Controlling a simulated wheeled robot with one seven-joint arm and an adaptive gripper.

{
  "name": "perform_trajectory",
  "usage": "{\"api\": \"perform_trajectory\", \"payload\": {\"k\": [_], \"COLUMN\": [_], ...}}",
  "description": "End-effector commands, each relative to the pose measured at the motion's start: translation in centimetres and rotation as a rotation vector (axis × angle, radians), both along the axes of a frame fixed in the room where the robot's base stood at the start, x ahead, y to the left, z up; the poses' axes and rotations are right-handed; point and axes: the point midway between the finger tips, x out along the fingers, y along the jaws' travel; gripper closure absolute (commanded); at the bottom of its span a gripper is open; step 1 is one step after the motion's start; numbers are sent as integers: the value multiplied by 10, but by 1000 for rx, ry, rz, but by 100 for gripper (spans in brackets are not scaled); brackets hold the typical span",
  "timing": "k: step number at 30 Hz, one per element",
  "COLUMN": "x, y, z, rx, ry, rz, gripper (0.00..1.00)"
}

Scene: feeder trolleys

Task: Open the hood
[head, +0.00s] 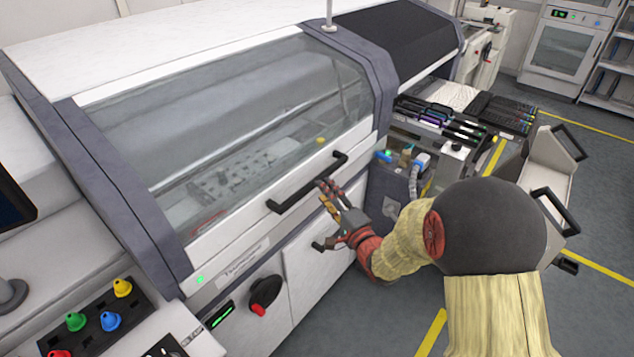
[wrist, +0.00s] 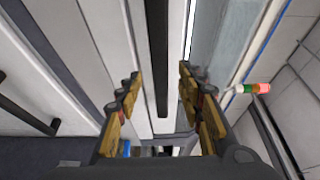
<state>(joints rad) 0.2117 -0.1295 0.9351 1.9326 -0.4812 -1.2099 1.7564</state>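The hood (head: 230,120) is a large clear curved cover with a white lower rim on the machine, and it is closed. Its long black bar handle (head: 292,197) runs along the front rim. The handle also shows in the wrist view (wrist: 158,55), between the two finger lines and running away from the camera. My gripper (head: 327,194) is close to the right part of the handle, in front of it. In the wrist view my gripper (wrist: 160,80) is open, its fingers spread either side of the bar. I cannot tell whether a finger touches it.
A black rotary switch with a red tip (head: 263,293) sits on the lower front panel. A cabinet handle (wrist: 28,112) is below the hood. Coloured buttons (head: 110,320) are at lower left.

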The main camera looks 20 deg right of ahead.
Motion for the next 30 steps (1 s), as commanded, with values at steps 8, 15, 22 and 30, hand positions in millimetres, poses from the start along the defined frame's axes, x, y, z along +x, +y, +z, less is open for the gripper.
{"api": "perform_trajectory", "payload": {"k": [8, 15, 22, 30], "x": [42, 59, 61, 61], "y": [11, 15, 15, 15], "z": [-2, 0, 0, 0], "rx": [-2, -3, -3, -3], "ry": [-1, -1, -1, 0], "rz": [1, 0, 0, 0], "gripper": [62, 62, 62, 75]}}
